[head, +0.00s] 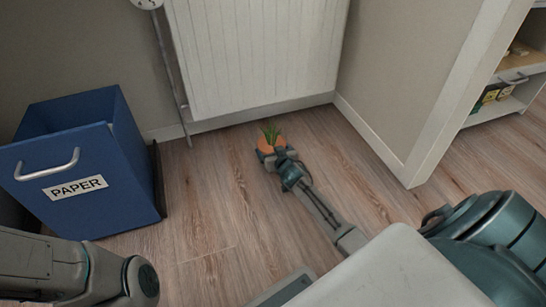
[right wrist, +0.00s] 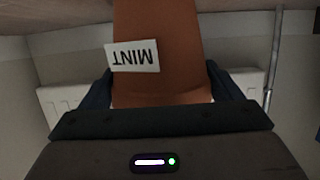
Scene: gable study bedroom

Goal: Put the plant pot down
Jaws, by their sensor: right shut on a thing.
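The plant pot (head: 281,141) is orange-brown with green leaves on top. In the head view it is at the far end of my right arm, in front of the radiator. My right gripper (head: 269,152) is shut on it. In the right wrist view the pot (right wrist: 180,40) fills the upper middle, between the two dark fingers, and bears a white label reading MINT, upside down in the picture. The pot's gap to the floor cannot be told. Of my left arm, only a part shows at the lower left of the head view; its gripper is not in view.
A blue paper bin (head: 80,165) stands on the left. A white radiator (head: 255,50) is on the wall behind the pot. A shelf (head: 500,100) with small items is at the upper right. The wooden floor (head: 215,200) between bin and arm is clear.

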